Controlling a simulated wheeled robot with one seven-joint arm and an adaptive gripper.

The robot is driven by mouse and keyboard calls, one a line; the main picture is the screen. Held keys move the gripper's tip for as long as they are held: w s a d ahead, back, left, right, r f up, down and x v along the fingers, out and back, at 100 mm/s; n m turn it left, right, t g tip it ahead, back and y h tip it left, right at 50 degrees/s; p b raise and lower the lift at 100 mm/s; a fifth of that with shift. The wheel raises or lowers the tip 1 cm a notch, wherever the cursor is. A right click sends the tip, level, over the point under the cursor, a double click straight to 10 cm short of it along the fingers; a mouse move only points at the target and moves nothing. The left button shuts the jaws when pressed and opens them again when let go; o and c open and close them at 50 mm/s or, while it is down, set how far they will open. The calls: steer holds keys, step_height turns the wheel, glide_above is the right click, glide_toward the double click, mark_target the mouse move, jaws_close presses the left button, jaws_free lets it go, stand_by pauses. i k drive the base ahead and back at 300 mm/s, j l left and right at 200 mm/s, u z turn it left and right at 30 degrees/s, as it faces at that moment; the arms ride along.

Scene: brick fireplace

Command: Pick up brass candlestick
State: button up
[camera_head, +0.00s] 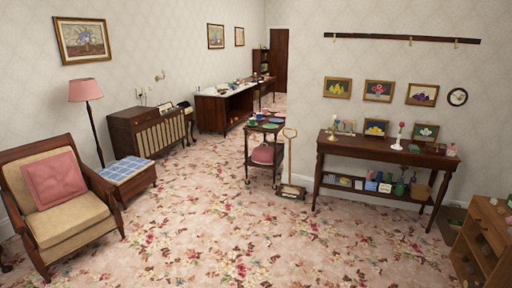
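A small gold-coloured item (333,129), which looks like a brass candlestick, stands near the left end of the dark wooden console table (367,154) against the right wall. A white upright holder with a red top (399,137) stands farther right on the same table. Both are too small to make out their material surely. My gripper and arm are not in view.
A tall stand with a ring handle (290,160) and a small trolley (247,160) stand left of the table. An armchair (48,229) is at the left, a wooden drawer unit (478,249) at the lower right. The floral carpet between is clear.

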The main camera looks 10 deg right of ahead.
mark_target(332, 139)
steer(key=i+l+z, duration=0.1)
steer(key=i+z, duration=0.35)
steer(key=i, duration=1.7)
steer(key=i+j, duration=0.1)
steer(key=i, duration=2.1)
steer(key=i+z, duration=0.3)
steer(key=i, duration=0.3)
steer(key=i+j+z, duration=0.15)
steer(key=i+z, duration=0.15)
steer(key=i, duration=0.25)
